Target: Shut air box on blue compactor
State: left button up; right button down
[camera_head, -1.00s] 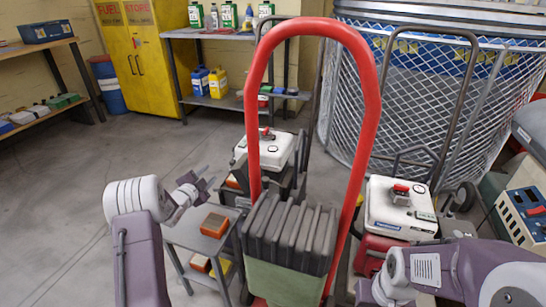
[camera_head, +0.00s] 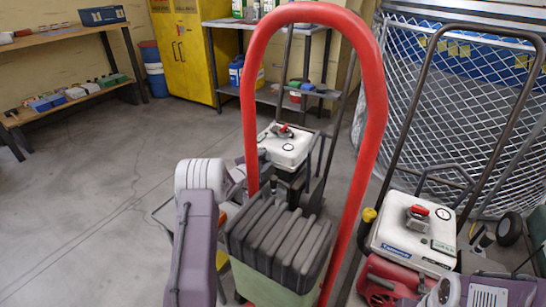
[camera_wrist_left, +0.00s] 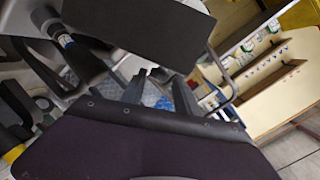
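My left arm rises at the lower centre-left of the head view. Its gripper (camera_head: 264,161) is partly hidden behind the arm and the red handle, near the white-topped machine (camera_head: 286,146) behind. In the left wrist view two dark fingers (camera_wrist_left: 160,88) stand apart with nothing visible between them. A flat black panel (camera_wrist_left: 140,30) crosses the top of that view; I cannot tell whether it belongs to an air box. No machine clearly shows as the blue compactor. The right machine has a white top (camera_head: 412,240) and red lower part. My right gripper is out of view.
A tall red handle (camera_head: 372,130) and a ribbed dark grey box (camera_head: 280,235) on a green tank stand close in front. A mesh cage (camera_head: 450,105) fills the back right. Shelves (camera_head: 75,95) and a yellow cabinet (camera_head: 183,50) stand behind. The left floor is clear.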

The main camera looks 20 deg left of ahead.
aim_at(269, 156)
pick_arm(q)
jog(key=x, duration=0.1)
jog(key=b+x, duration=0.1)
jog(key=x, duration=0.3)
jog(key=shift+f+b, duration=0.3)
jog(key=shift+b, duration=0.05)
jog(key=shift+x, duration=0.75)
jog(key=shift+r, duration=0.15)
grip_shut()
